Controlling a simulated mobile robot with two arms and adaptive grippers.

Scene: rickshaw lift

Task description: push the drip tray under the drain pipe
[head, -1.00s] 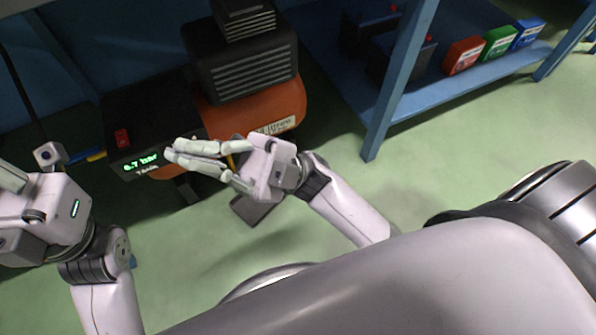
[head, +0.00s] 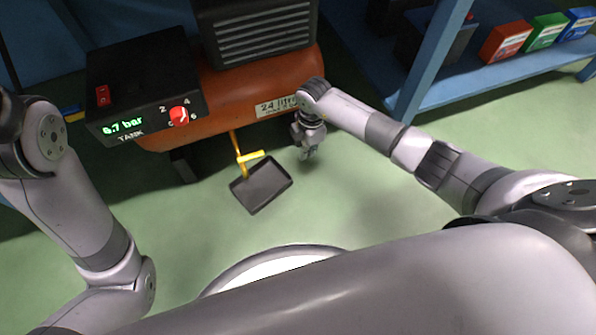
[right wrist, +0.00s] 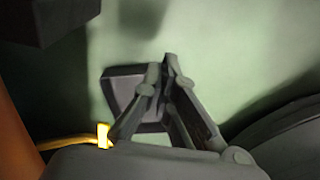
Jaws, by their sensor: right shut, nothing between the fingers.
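The drip tray (head: 265,190) is a dark, shallow, rectangular tray on the green floor, in front of the orange tank. The yellow drain pipe (head: 236,145) hangs from the tank's underside and has a yellow lever. In the head view its lower end overlaps the tray's far left corner. My right gripper (head: 307,155) is shut and empty, pointing down just right of the tray. In the right wrist view its fingers (right wrist: 168,62) partly cover the tray (right wrist: 118,88), and the pipe (right wrist: 60,142) shows at lower left. I cannot tell whether they touch the tray. My left gripper is out of view.
The orange compressor tank (head: 215,85) and its black gauge box (head: 150,85) stand behind the tray. A blue shelf (head: 480,85) with coloured boxes is at upper right. Open green floor lies around the tray's front.

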